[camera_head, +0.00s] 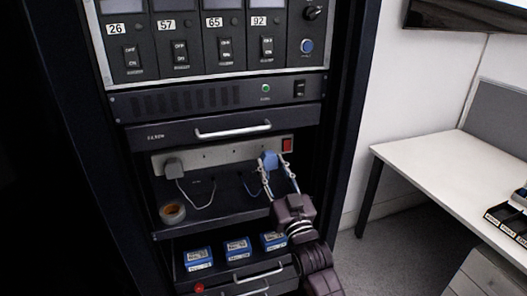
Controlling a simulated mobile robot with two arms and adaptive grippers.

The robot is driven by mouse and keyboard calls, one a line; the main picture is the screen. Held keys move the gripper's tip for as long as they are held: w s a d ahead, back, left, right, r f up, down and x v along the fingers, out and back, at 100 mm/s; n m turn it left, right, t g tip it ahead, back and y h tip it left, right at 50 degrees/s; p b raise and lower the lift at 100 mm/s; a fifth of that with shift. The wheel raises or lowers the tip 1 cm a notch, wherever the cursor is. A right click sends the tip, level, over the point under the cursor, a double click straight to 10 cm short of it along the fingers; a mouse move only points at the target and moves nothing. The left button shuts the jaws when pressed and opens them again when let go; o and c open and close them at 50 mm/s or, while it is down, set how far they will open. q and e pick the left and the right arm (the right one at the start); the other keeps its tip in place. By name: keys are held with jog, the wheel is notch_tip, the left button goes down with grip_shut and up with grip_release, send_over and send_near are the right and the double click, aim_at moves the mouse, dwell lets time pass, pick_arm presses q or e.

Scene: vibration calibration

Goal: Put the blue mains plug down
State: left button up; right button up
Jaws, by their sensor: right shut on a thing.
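The blue mains plug (270,161) is between the fingers of my right gripper (276,171), which is shut on it. The plug is up against or just in front of the right part of a beige socket strip (225,154), near its red switch (287,145). I cannot tell whether it touches the strip. A blue cable (251,189) hangs below near the gripper. A grey plug (173,168) with a white cable sits at the strip's left end. My left gripper is not in view.
A shelf (215,211) below the strip holds a tape roll (172,213) at its left. Below it, a drawer has several blue boxes (237,249). A closed drawer with a handle (233,131) is above. A white desk (440,165) stands at the right.

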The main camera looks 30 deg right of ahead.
jog(key=shift+s, duration=0.4)
jog(key=s+a+f+n+y, duration=0.1)
jog(key=s+a+f, duration=0.3)
jog(key=s+a, duration=0.5)
jog(key=s+a+f+n+y, duration=0.1)
jog(key=s+a+f+y, duration=0.2)
jog(key=s+a, duration=0.6)
jog(key=s+f, duration=0.2)
jog(key=s, duration=0.1)
jog(key=shift+a+f+n+t+y, duration=0.15)
jog(key=shift+n+t+y, duration=0.15)
jog(key=shift+n+y, duration=0.1)
jog(key=shift+s+a, duration=0.1)
jog(key=w+a+r+n+g+y, duration=0.2)
jog(key=a+r+n+g+y, duration=0.1)
jog(key=a+r+n+y, duration=0.25)
jog(key=w+a+r+n+g+y, duration=0.25)
jog(key=a+r+y, duration=0.25)
jog(key=a+y, duration=0.3)
jog(key=w+a+f+n+g+y, duration=0.3)
jog(key=f+n+g+y, duration=0.1)
jog(key=f+g+y, duration=0.1)
jog(key=shift+n+g+y, duration=0.3)
jog(key=shift+g+y, duration=0.15)
jog(key=shift+g, duration=0.3)
